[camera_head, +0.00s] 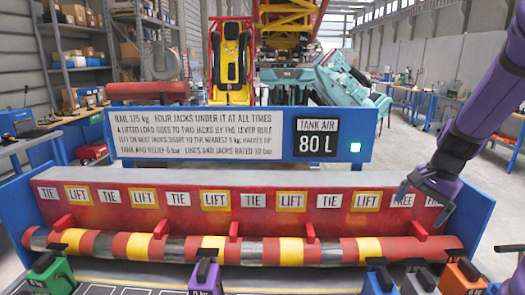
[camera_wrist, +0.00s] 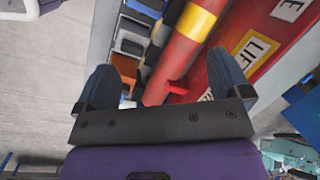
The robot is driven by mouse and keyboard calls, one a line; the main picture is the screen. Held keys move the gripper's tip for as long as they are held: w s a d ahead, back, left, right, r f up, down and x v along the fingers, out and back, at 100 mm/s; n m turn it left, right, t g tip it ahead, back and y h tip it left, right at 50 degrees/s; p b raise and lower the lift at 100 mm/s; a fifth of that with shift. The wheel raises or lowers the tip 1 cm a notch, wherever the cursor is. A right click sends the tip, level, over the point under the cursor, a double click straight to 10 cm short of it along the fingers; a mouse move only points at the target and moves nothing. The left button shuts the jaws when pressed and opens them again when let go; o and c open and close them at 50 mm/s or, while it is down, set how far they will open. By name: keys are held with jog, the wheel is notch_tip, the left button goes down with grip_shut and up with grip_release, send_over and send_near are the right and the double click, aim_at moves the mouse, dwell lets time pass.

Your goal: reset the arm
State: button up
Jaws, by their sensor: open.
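My gripper (camera_head: 418,194) is at the right of the head view, at the end of my purple arm. It is in front of the red panel, near the right TIE labels. In the wrist view, its two dark fingers (camera_wrist: 165,85) stand wide apart with nothing between them. The striped roller (camera_head: 300,250) in red, yellow and grey runs along the foot of the panel, below my gripper. It also shows in the wrist view beyond the fingers (camera_wrist: 185,45).
A red panel (camera_head: 181,198) carries TIE and LIFT labels, with red levers below it. A white sign (camera_head: 205,133) and a TANK AIR 80 L plate (camera_head: 317,137) stand above. Several coloured weights, including a purple one (camera_head: 205,278), line the front edge. Blue end plates (camera_head: 468,225) flank the bench.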

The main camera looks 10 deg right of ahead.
jog(key=s+a+r+n+t+h, duration=0.1)
jog(key=s+a+r+n+t, duration=0.1)
jog(key=s+a+r+n, duration=0.4)
jog(key=s+a+r+n+t+h, duration=0.1)
jog(key=s+a+r+n+t, duration=0.1)
jog(key=s+a+r+n, duration=0.5)
jog(key=a+r, duration=0.1)
jog(key=a, duration=0.4)
jog(key=shift+s, duration=0.3)
jog(key=shift+r, duration=0.1)
dwell(0.5)
